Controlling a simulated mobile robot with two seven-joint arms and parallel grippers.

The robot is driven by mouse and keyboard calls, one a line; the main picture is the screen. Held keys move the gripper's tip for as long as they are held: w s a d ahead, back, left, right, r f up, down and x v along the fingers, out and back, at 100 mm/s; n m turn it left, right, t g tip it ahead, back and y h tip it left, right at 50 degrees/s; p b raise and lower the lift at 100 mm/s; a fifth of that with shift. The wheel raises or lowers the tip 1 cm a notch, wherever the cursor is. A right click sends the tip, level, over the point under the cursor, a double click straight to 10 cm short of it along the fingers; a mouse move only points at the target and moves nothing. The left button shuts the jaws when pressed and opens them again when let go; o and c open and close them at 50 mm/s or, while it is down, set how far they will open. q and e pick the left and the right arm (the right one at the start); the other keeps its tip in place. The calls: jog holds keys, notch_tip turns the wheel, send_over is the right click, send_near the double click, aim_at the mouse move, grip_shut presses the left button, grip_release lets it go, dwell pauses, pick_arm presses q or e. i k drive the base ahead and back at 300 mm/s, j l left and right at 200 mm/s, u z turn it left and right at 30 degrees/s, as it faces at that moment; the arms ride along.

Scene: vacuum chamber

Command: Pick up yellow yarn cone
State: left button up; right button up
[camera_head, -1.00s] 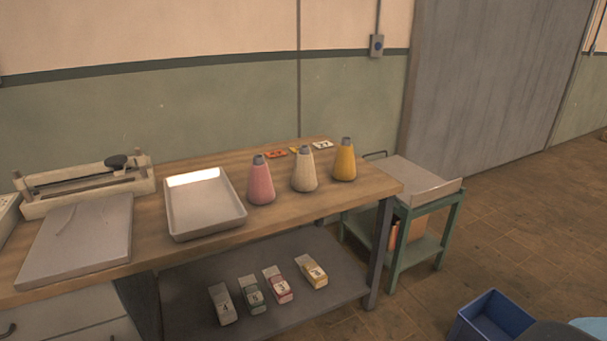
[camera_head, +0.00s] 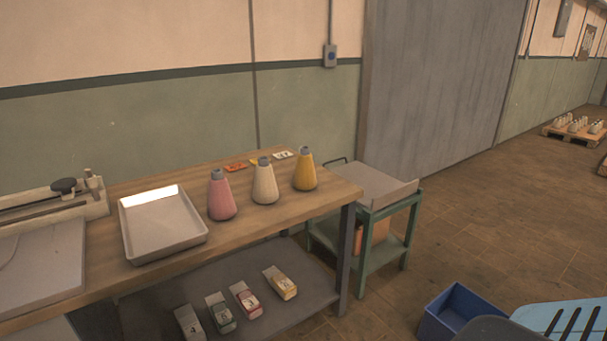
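The yellow yarn cone (camera_head: 305,172) stands upright near the right end of the wooden workbench (camera_head: 245,226). A cream cone (camera_head: 264,184) stands just left of it, and a pink cone (camera_head: 221,198) stands left of that. All three have grey tips and stand apart from each other. Neither of my grippers shows in this view.
A metal tray (camera_head: 165,252) lies left of the cones. A green-framed cart (camera_head: 405,243) stands right of the bench. Several small numbered boxes (camera_head: 247,299) sit on the lower shelf. A blue bin (camera_head: 452,312) is on the floor at lower right. Open floor lies right of the cart.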

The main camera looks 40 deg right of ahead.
aim_at(305, 178)
jog(key=z, duration=0.5)
jog(key=i+l+z, duration=0.1)
jog(key=i+z, duration=0.5)
jog(key=z, duration=0.15)
jog(key=i+z, duration=0.35)
jog(key=i+j, duration=0.3)
jog(key=i, duration=0.15)
jog(key=i+j+z, duration=0.15)
jog(key=i, duration=0.3)
jog(key=j, duration=0.1)
